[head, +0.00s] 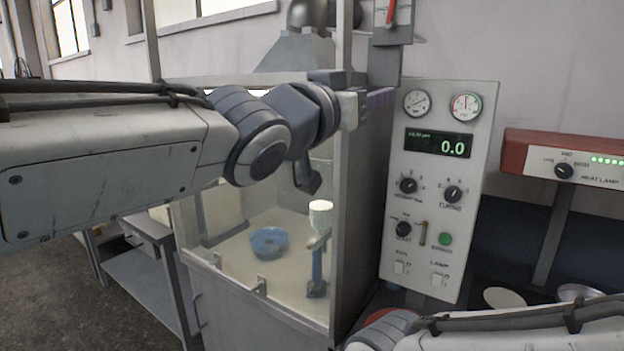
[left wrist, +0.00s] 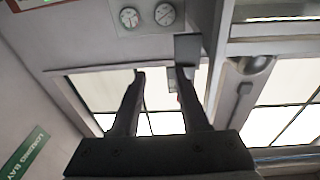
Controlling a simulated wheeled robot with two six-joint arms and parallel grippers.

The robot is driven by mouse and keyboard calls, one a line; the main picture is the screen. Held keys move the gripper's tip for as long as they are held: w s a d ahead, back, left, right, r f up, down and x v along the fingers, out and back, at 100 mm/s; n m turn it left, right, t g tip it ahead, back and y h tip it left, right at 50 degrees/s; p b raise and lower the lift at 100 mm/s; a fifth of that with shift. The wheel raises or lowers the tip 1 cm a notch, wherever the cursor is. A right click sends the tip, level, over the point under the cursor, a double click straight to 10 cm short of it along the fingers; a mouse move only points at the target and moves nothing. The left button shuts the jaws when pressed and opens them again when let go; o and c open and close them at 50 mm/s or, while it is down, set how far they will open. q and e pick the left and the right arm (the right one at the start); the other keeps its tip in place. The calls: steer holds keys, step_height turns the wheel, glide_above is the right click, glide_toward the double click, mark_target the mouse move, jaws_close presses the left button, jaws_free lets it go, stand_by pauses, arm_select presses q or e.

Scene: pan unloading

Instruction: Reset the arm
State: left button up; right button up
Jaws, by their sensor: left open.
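My left arm (head: 110,160) reaches in from the left across the front of a glass-sided cabinet (head: 250,290), raised above the cabinet floor. Its gripper (head: 378,98) is at the cabinet's upper right post, partly hidden and small in the head view. In the left wrist view, its two dark fingers (left wrist: 160,72) stand apart with nothing between them. My right arm (head: 500,330) shows at the bottom right; its gripper is out of view.
A red heat lamp (head: 570,155) is farther right. A side shelf (head: 140,285) is at left.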

arm_select(q)
steer(key=s+a+f+g+y, duration=0.1)
steer(key=s+f+g+y, duration=0.1)
steer(key=f, duration=0.7)
steer(key=s+a+f+n+g+y, duration=0.1)
steer(key=s+a+f+g+y, duration=0.15)
steer(key=f, duration=0.65)
steer(key=s+a+f+g+y, duration=0.1)
steer(key=s+f+g+y, duration=0.15)
steer(key=f, duration=0.75)
steer(key=s+a+f+g+y, duration=0.1)
steer(key=s+a+f+g, duration=0.3)
steer(key=s+f, duration=0.3)
steer(key=s+a+f+g+y, duration=0.2)
steer(key=s+a+f+g, duration=0.2)
steer(key=s+f, duration=0.3)
steer(key=s, duration=0.3)
steer(key=shift+f+m+y, duration=0.3)
stand_by(2.2)
